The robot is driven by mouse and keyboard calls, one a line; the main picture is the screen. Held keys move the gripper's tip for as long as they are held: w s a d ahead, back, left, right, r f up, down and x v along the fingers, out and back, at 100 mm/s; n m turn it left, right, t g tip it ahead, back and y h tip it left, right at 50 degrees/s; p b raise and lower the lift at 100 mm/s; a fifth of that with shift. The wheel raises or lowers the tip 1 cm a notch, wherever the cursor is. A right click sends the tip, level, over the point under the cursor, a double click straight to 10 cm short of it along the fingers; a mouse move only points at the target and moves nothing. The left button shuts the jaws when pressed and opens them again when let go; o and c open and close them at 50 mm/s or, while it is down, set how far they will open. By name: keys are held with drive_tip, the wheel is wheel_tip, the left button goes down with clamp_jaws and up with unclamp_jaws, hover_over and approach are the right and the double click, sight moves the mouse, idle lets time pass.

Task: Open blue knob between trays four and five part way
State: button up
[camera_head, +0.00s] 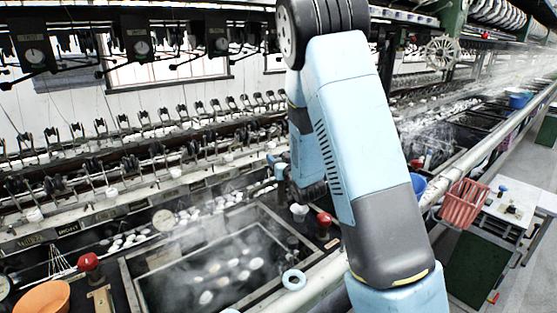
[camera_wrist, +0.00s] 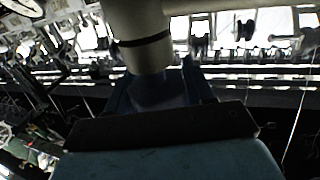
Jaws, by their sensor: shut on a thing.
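In the wrist view a dark blue shape (camera_wrist: 160,92), which looks like the blue knob, sits just beyond the black bar of my gripper (camera_wrist: 158,80). My gripper is shut on it; the fingertips are dark and hard to make out. A pale cylinder (camera_wrist: 140,35) with a dark band rises directly beyond the knob. In the head view a small light blue piece (camera_head: 281,172) shows left of my arm; I cannot tell whether it is the knob or part of my gripper. My arm hides most of that area. Tray numbers are not readable.
A steaming basin (camera_head: 262,303) with white cocoons lies left of my arm. Red knobs stand at its left (camera_head: 89,262) and right (camera_head: 323,219). An orange bowl (camera_head: 42,298) is at lower left. A red basket (camera_head: 464,205) hangs right of my arm. Reeling spindles line the back.

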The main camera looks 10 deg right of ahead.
drive_tip(key=c, duration=0.4)
drive_tip(key=shift+o, duration=0.2)
drive_tip(key=shift+n+y, duration=0.3)
drive_tip(key=shift+y, duration=0.2)
drive_tip(key=n+y, duration=0.1)
drive_tip(key=y, duration=0.1)
drive_tip(key=n+g+y, duration=0.1)
drive_tip(key=shift+s+a+n+g+y, duration=0.1)
drive_tip(key=shift+n+g+y, duration=0.2)
drive_tip(key=shift+y, duration=0.1)
drive_tip(key=shift+s+a+n+g+y, duration=0.15)
drive_tip(key=shift+a+n+g+y, duration=0.05)
drive_tip(key=shift+n+g+y, duration=1.1)
drive_tip(key=shift+s+a+n+g+y, duration=0.15)
drive_tip(key=shift+n+g+y, duration=0.8)
drive_tip(key=shift+y, duration=0.55)
drive_tip(key=o, duration=1)
drive_tip(key=shift+a, duration=0.1)
drive_tip(key=shift+c, duration=0.2)
